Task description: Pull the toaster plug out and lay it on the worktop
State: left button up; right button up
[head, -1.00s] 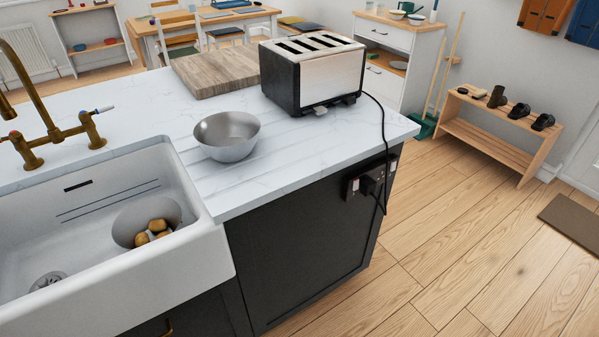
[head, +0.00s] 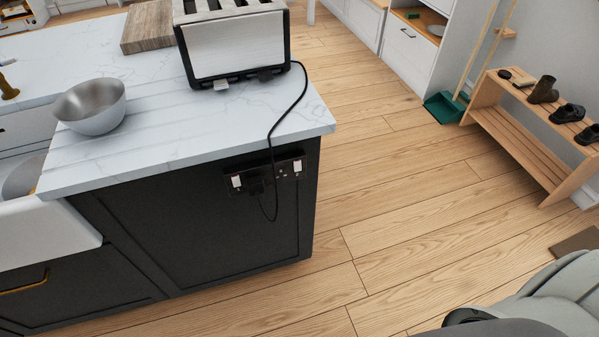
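The toaster (head: 234,45), silver with black ends, stands on the white marbled worktop (head: 190,135) near its far edge. Its black cord (head: 287,112) runs over the worktop edge and hangs in a loop in front of the dark cabinet. The black toaster plug (head: 255,184) sits in the left outlet of a double socket (head: 284,171) on the cabinet's end panel. The socket has white switches, and its right outlet is empty. A grey part of my arm shows at the bottom right, but neither gripper's fingers are in view.
A metal bowl (head: 91,106) stands on the worktop's left, by the white sink (head: 45,238). A wooden board (head: 147,27) lies behind. The worktop right of the bowl is clear. A shoe bench (head: 520,150) stands right; open floor lies between.

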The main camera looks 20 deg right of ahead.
aim_at(256, 185)
jog(key=l, duration=0.65)
jog(key=k+l, duration=0.1)
jog(key=l, duration=0.5)
